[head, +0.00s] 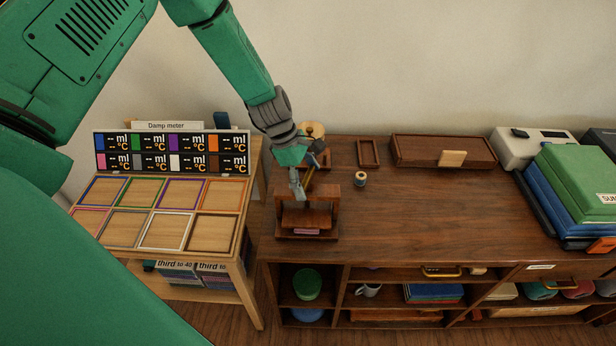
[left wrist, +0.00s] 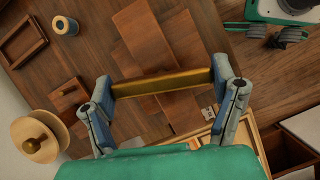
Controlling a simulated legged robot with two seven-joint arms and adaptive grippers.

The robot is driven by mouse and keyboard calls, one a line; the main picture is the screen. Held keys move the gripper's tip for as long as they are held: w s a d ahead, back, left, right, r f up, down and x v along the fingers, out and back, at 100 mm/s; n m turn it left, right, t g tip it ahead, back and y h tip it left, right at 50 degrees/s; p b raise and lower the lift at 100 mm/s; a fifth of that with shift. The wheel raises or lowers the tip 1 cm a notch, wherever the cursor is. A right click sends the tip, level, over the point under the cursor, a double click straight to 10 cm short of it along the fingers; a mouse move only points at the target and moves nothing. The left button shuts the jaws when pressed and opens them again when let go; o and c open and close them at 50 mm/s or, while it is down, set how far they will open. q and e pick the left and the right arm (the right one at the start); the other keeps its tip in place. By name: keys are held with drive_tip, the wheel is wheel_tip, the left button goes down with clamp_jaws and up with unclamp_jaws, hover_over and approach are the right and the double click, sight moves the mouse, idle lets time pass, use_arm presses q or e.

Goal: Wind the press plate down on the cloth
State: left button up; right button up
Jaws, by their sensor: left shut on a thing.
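The small wooden press (head: 333,205) stands on the brown cabinet top near its left end. Its wooden press plate (head: 305,217) sits between the posts, above a folded pink cloth (head: 306,231). I cannot tell whether plate and cloth touch. My left gripper (head: 298,182) is above the press, shut on its brass bar handle. In the left wrist view, the brass bar (left wrist: 162,83) spans between the two fingers of the gripper (left wrist: 165,90), with the wooden press beam (left wrist: 150,45) below. The cloth is hidden there.
A thread spool (head: 360,179), a small tray (head: 368,153) and a long wooden box (head: 440,151) stand right of the press. The Damp meter stand (head: 170,150) is left. The cabinet top's middle is clear.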

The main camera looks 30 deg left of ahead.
use_arm(q)
drive_tip(key=m+g, duration=0.1)
drive_tip(key=m, duration=0.2)
drive_tip(key=shift+w+a+m, duration=0.1)
drive_tip(key=shift+w+m, duration=0.05)
drive_tip(key=shift+m, duration=0.25)
drive_tip(key=m+g, duration=0.1)
drive_tip(key=m, duration=0.2)
drive_tip(key=shift+m+g+b, duration=0.3)
drive_tip(key=shift+g+b, duration=0.05)
drive_tip(key=shift+g, duration=0.05)
drive_tip(key=m+g, duration=0.1)
drive_tip(key=m, duration=0.2)
drive_tip(key=shift+m+y+b, duration=0.3)
drive_tip(key=shift+y+b, duration=0.1)
drive_tip(key=m+g+y, duration=0.1)
drive_tip(key=m, duration=0.3)
drive_tip(key=shift+b, duration=0.35)
drive_tip(key=m+y, duration=0.1)
drive_tip(key=m, duration=0.1)
drive_tip(key=m+y, duration=0.1)
drive_tip(key=m, duration=0.2)
drive_tip(key=shift+r+g, duration=0.1)
drive_tip(key=shift+g, duration=0.3)
drive_tip(key=m+y, duration=0.1)
drive_tip(key=m, duration=0.3)
drive_tip(key=shift+y, duration=0.3)
drive_tip(key=shift+m, duration=0.3)
